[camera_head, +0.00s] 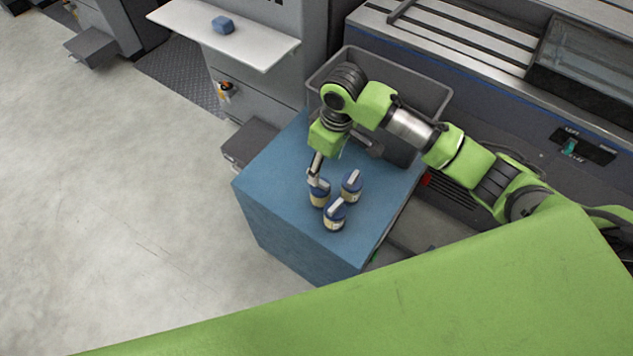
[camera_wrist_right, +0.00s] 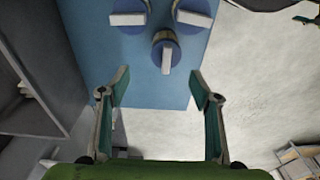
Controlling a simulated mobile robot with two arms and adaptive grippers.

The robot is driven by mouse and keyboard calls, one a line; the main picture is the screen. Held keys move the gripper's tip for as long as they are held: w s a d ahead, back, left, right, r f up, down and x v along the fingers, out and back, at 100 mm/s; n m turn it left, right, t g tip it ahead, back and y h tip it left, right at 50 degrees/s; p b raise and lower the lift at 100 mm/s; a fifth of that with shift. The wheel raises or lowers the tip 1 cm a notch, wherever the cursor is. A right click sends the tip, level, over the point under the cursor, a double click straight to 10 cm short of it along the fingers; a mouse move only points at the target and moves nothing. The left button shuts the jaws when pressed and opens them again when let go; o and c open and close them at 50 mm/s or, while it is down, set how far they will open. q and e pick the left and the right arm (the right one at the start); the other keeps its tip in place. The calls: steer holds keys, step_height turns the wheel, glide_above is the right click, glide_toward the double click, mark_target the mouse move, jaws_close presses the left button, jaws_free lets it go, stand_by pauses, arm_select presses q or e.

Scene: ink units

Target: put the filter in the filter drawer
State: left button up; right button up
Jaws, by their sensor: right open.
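Three short cream canisters with blue lids and pale bar handles stand on a blue cabinet (camera_head: 275,185): a left one (camera_head: 319,196), a right one (camera_head: 351,189) and a front one (camera_head: 334,217). I cannot tell whether any is the filter. My right gripper (camera_head: 315,176) is open and empty, pointing down at the left canister. In the right wrist view, its fingers (camera_wrist_right: 158,84) are spread, with one canister (camera_wrist_right: 166,55) just beyond the gap. No drawer is clearly identifiable; a dark grey box (camera_head: 248,146) projects low behind the cabinet. My left gripper is not in view.
A grey bin (camera_head: 430,92) stands behind the cabinet, close to my right arm. A panel with a green switch (camera_head: 569,146) is at the right. The floor at the left is clear.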

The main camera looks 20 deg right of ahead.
mark_target(323, 180)
steer(key=f, duration=0.7)
steer(key=shift+a, duration=0.3)
steer(key=shift+w+a+f, duration=0.1)
steer(key=shift+a+f, duration=0.05)
steer(key=shift+f, duration=0.75)
steer(key=shift+s+a+f, duration=0.1)
steer(key=shift+a+f, duration=0.1)
steer(key=shift+f, duration=0.65)
steer(key=shift+w+a+f, duration=0.1)
steer(key=shift+a+f, duration=0.05)
steer(key=shift+f, duration=0.75)
steer(key=c, duration=1.4)
